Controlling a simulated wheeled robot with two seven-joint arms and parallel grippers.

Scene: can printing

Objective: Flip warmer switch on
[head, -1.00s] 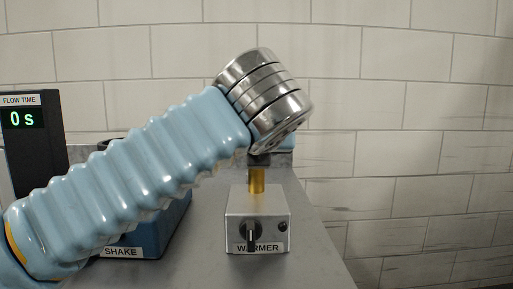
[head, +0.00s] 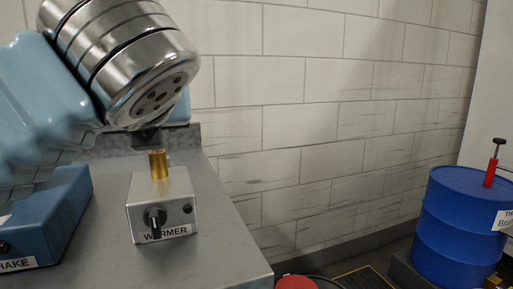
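The warmer (head: 137,222) is a small grey metal box labelled WARMER, standing on the grey bench. On its front is a black knob switch (head: 155,219) with its lever pointing down. A small dark round spot (head: 187,209), perhaps an unlit lamp, is to the right of the knob. A brass cylinder (head: 158,164) stands at the top of the box, below a dark piece. A large light-blue ribbed body with steel rings (head: 120,62) reaches in from the left, above and in front of the bench. I make out no gripper fingers in view.
A blue box with a SHAKE label (head: 40,225) stands left of the warmer. The bench (head: 225,250) is bare right of the warmer and ends there. A blue drum (head: 460,225) with a red-handled fitting stands beyond on the right. A red round thing (head: 296,283) is low down.

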